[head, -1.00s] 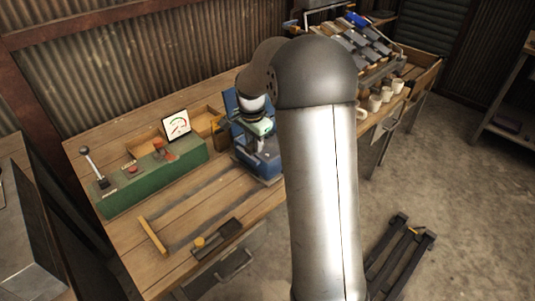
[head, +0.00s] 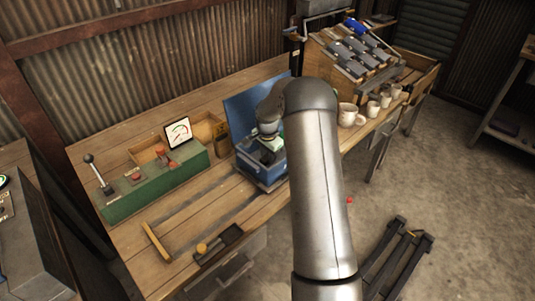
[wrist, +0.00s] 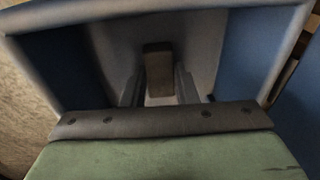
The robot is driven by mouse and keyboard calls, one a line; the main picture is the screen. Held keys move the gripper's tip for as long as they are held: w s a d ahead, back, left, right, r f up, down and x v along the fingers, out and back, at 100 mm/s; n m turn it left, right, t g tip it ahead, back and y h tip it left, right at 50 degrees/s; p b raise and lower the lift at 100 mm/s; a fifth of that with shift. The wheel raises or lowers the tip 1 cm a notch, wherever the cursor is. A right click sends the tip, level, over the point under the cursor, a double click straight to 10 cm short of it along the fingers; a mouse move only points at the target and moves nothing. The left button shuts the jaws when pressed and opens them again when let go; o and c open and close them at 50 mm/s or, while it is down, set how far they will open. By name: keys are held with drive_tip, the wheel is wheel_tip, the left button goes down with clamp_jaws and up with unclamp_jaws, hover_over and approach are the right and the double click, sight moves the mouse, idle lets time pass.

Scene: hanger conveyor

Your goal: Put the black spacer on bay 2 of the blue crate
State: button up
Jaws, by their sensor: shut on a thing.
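The blue crate (head: 262,174) stands on the workbench with a tall blue panel (head: 243,112) upright at its back. My gripper (head: 270,150) is at the crate's opening, partly hidden by my arm. In the wrist view my gripper (wrist: 158,92) points down into the crate, its two fingers shut on a small dark, brownish block (wrist: 158,62), apparently the black spacer. The crate's pale rim (wrist: 150,5) and blue inside show around it. I cannot tell which bay lies under the block or whether it touches the crate floor.
A green control box (head: 155,187) with a lever and a gauge (head: 178,133) stands left of the crate. A dark tray (head: 217,245) and a wooden strip (head: 156,242) lie in front. White mugs (head: 349,115) and a sloped rack (head: 355,60) are at right.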

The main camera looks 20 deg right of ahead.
drive_tip(key=o, duration=1)
wheel_tip(320, 180, up, 12)
drive_tip(key=s+f+b, duration=0.1)
drive_tip(key=s+a+r+n, duration=0.4)
drive_tip(key=s+a+r, duration=0.2)
drive_tip(key=s+a, duration=0.2)
drive_tip(key=s+a+n, duration=0.3)
drive_tip(key=s, duration=0.7)
drive_tip(key=s+a+n, duration=0.4)
drive_tip(key=s, duration=0.6)
drive_tip(key=s+a+n, duration=0.3)
drive_tip(key=s, duration=0.7)
drive_tip(key=shift+a+f+g+y, duration=0.25)
drive_tip(key=shift+g+y, duration=0.15)
